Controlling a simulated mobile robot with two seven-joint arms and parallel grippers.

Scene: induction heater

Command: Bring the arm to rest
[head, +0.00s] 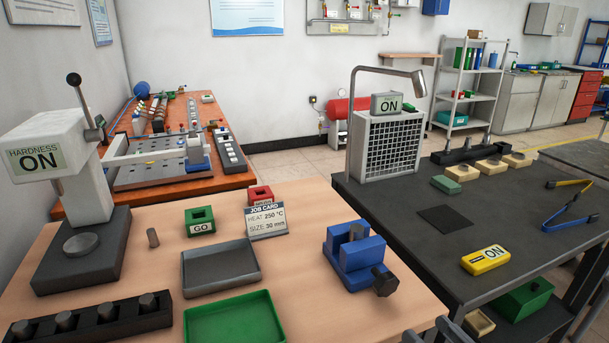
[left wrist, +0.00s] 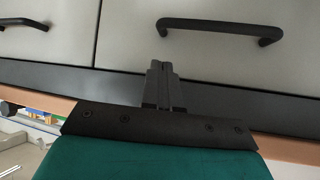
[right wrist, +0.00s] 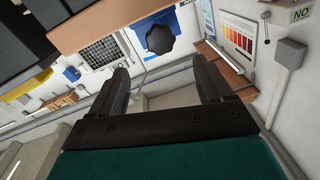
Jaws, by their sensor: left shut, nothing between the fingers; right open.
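My left gripper (left wrist: 162,75) is shut and empty in the left wrist view, in front of a pale cabinet front with black handles (left wrist: 226,30). It does not show in the head view. My right gripper (right wrist: 163,80) is open in the right wrist view, with nothing between its fingers. Grey parts at the bottom edge of the head view, right of centre, may be my right gripper, mostly cut off. The blue vise (head: 348,262) with a dark knob is on the wooden table, and shows beyond the right fingers in the right wrist view (right wrist: 150,20).
The wooden table (head: 290,300) carries a hardness tester (head: 60,160), a grey tray (head: 215,268), a green tray (head: 235,320) and a job card (head: 267,221). The dark bench (head: 430,260) at right carries a heater (head: 385,145), yellow meter (head: 486,260) and blue-yellow tongs (head: 570,208).

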